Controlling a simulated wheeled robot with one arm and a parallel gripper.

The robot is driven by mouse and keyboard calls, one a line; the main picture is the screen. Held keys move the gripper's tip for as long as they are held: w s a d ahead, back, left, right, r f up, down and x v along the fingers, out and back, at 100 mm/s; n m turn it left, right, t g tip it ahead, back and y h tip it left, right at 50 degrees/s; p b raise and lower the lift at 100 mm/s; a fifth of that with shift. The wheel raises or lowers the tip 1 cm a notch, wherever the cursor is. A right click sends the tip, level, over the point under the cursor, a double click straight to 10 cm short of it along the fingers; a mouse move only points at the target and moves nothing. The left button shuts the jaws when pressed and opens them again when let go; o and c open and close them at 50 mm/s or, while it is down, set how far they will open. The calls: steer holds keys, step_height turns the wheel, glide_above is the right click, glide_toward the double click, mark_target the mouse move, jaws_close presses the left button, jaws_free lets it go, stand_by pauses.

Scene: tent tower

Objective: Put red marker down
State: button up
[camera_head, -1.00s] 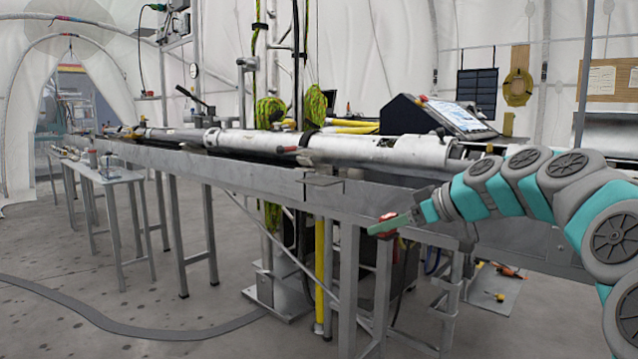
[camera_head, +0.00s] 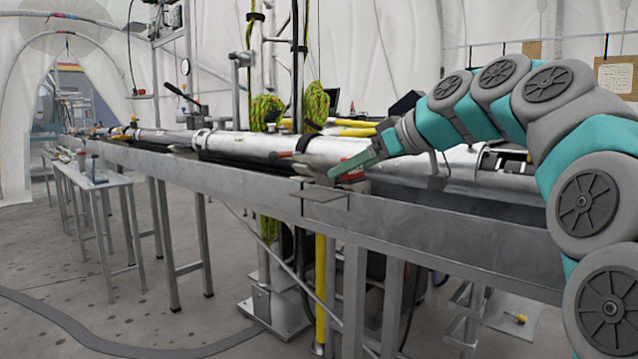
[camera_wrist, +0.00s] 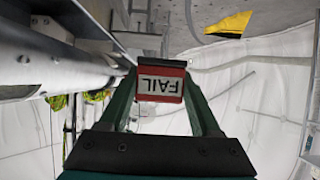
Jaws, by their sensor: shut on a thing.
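The red marker (camera_wrist: 160,85) is a small red block with a white label reading "FAIL", upside down in the wrist view. My gripper (camera_head: 346,168) is shut on it, with one green finger on each side in the wrist view. In the head view the red marker (camera_head: 351,174) shows partly behind the finger. It is held near the front rail of the long metal bench (camera_head: 240,185), in front of the silver tube (camera_head: 255,146). I cannot tell whether it touches anything.
A small flat metal plate (camera_head: 322,194) juts from the rail just below my gripper. A red-tipped part (camera_head: 282,154) lies by the tube to the left. A side table (camera_head: 98,180) with small items stands at the left. The floor at front left is mostly clear.

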steer(key=p, duration=0.2)
glide_above(319, 194)
steer(key=shift+w+f, duration=0.15)
steer(key=shift+f, duration=0.35)
steer(key=shift+f+b, duration=0.45)
steer(key=shift+f, duration=1.4)
steer(key=shift+f, duration=0.2)
steer(key=o, duration=1.3)
steer(key=shift+o, duration=0.2)
steer(key=shift+r, duration=0.15)
